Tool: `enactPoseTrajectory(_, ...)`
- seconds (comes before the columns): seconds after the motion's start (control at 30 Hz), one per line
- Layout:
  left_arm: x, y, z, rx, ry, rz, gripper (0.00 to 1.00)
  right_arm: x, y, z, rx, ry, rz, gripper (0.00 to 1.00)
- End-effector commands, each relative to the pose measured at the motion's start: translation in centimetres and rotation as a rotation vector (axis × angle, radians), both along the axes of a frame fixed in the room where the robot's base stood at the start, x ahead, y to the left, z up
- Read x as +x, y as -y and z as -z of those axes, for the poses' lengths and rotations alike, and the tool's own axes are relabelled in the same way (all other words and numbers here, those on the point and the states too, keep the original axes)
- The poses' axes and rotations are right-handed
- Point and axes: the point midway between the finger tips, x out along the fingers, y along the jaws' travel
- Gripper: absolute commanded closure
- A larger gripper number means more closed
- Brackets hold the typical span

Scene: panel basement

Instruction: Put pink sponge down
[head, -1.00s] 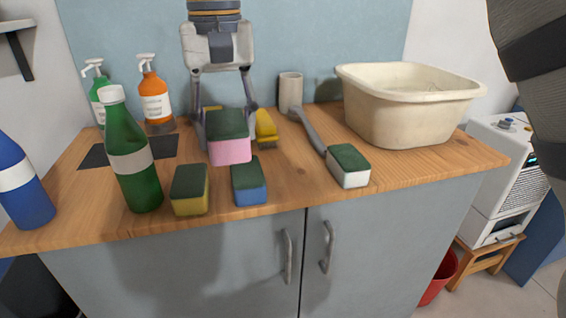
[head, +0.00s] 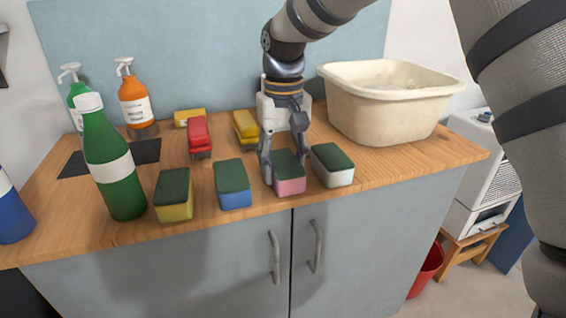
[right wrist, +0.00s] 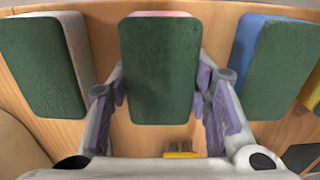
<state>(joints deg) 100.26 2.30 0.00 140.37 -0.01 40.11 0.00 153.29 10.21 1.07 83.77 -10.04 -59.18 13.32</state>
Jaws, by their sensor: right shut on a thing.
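The pink sponge (head: 290,186) has a green scouring top and stands in a row between the blue sponge (head: 235,200) and the white sponge (head: 338,178). My right gripper (head: 285,161) comes down from above, shut on the pink sponge, one finger on each side. The sponge's underside is at about counter level; I cannot tell whether it touches the wood. In the right wrist view the pink sponge's green top (right wrist: 160,70) sits between the fingers, with gaps to the white sponge (right wrist: 45,65) and blue sponge (right wrist: 285,60). My left gripper is not in view.
A yellow sponge (head: 173,207) and a green bottle (head: 112,165) stand at left on the wooden counter (head: 390,170). Red (head: 199,135) and yellow (head: 246,127) brushes lie behind. A cream basin (head: 385,115) fills the back right. Bare wood lies right of the white sponge.

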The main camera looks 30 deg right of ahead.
Motion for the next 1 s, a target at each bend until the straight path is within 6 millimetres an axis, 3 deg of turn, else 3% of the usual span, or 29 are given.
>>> enactPoseTrajectory(0.33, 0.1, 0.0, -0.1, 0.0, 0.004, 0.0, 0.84, 0.0, 0.0, 0.3, 0.0, 0.002, 0.0, 0.81)
enactPoseTrajectory(0.37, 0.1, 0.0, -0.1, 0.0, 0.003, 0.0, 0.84, 0.0, 0.0, 0.3, 0.0, 0.002, 0.0, 0.5)
enactPoseTrajectory(0.43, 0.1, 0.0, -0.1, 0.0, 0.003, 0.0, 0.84, 0.0, 0.0, 0.3, 0.0, 0.002, 0.0, 0.35)
enactPoseTrajectory(0.77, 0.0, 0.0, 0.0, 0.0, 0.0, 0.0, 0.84, 0.1, 0.0, 0.1, 0.0, 0.003, 0.0, 0.35)
enactPoseTrajectory(0.87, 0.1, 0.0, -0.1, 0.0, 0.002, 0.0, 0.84, 0.2, 0.0, -1.5, -0.001, 0.007, 0.001, 0.35)
enactPoseTrajectory(1.0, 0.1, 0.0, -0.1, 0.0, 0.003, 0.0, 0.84, 0.2, 0.0, -5.4, -0.002, 0.009, 0.0, 0.35)
